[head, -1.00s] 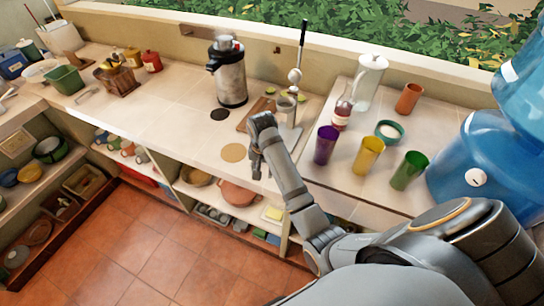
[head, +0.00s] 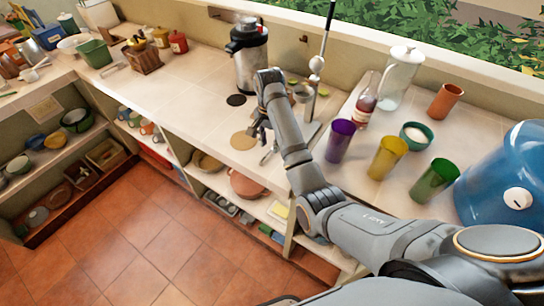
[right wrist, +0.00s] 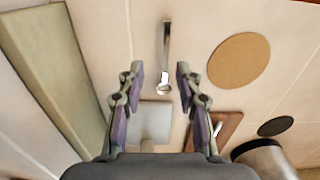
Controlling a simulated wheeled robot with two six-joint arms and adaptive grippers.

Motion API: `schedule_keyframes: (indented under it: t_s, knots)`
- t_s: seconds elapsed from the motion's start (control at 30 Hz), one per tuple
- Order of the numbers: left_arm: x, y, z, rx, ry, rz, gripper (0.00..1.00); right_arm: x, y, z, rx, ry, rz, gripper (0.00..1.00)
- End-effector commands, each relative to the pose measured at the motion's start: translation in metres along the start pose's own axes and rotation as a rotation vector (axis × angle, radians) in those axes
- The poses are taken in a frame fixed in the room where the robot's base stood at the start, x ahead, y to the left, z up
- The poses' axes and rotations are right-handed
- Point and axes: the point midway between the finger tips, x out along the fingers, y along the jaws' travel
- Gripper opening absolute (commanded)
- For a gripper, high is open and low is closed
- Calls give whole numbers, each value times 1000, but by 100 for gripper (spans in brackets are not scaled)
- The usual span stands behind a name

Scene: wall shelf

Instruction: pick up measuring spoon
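The measuring spoon (right wrist: 166,45) is a small metal tool with a long flat handle and a round bowl, lying on the pale counter in the right wrist view. In the head view a bit of it (head: 268,154) shows near the counter's front edge, just below my right gripper (head: 261,132), which partly hides the area. In the right wrist view my right gripper (right wrist: 160,75) is open and empty. Its fingers stand on either side of the spoon's bowl end in the picture; contact cannot be told. My left gripper is not in view.
A round cork mat (head: 243,141) and a metal urn (head: 249,62) stand nearby. A lever press (head: 316,65) is behind my right arm. Purple (head: 340,140), yellow (head: 386,158) and green (head: 434,180) cups stand to the right. The counter left of the urn is mostly clear.

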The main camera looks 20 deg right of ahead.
Motion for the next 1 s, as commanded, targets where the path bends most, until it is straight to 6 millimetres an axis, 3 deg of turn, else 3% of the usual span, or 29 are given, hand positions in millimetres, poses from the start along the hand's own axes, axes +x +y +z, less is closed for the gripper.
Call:
schedule_keyframes:
  t_s: [0.13,0.33,0.47,0.67,0.93,1.0]
  knots:
    - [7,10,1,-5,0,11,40,6,-2,1,-1,0,-1,35]
    - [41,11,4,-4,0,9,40,38,-8,6,-1,-1,-1,35]
    - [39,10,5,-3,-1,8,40,49,-8,6,0,-1,0,35]
    - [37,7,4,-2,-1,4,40,49,-8,6,0,1,-1,35]
    - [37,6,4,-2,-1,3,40,49,-8,6,-1,1,-1,0]
    - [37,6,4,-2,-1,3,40,49,-8,6,-1,1,-1,0]
